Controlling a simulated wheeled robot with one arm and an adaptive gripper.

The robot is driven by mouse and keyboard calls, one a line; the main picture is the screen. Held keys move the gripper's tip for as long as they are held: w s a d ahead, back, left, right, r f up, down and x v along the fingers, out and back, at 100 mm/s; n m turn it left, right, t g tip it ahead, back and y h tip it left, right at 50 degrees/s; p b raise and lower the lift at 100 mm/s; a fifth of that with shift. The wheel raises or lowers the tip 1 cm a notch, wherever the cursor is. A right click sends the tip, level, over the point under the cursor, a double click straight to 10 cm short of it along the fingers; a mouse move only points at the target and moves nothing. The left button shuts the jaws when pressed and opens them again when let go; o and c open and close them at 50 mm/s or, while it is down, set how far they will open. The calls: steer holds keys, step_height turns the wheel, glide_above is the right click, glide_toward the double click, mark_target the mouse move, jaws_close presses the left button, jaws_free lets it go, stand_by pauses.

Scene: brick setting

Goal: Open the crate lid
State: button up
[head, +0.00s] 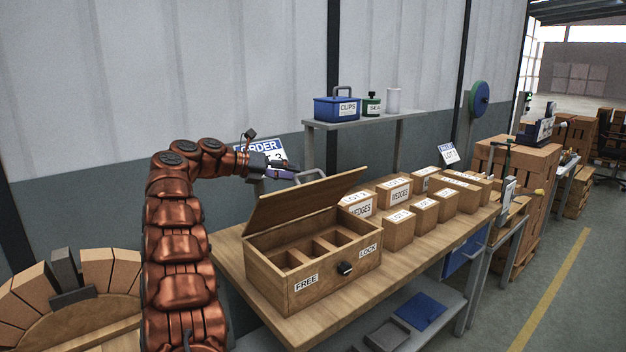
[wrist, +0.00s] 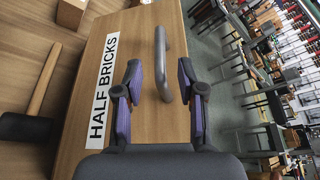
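The wooden crate (head: 325,286) stands on the workbench, with FREE and LOCK labels and a dark latch (head: 345,268) on its front. Its lid (head: 300,208) is raised and leans up at a slant, so the inner compartments show. In the wrist view the lid's face (wrist: 112,120) carries a HALF BRICKS label (wrist: 101,90) and a grey bar handle (wrist: 161,62). My gripper (head: 292,173) is behind the raised lid, by the handle. In the wrist view my gripper (wrist: 159,76) has its fingers apart on either side of the handle, with gaps showing.
Several labelled boxes (head: 398,228) stand on the bench (head: 340,318) right of the crate. A shelf (head: 365,122) behind holds a blue CLIPS box (head: 337,109). A mallet (wrist: 30,124) lies left of the lid in the wrist view. A brick arch (head: 92,272) is at the left.

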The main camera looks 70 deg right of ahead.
mark_target(313, 172)
steer(key=shift+p+x, duration=0.45)
steer(key=shift+x, duration=3.45)
steer(key=shift+c, duration=0.2)
steer(key=shift+a, duration=0.1)
jaws_close()
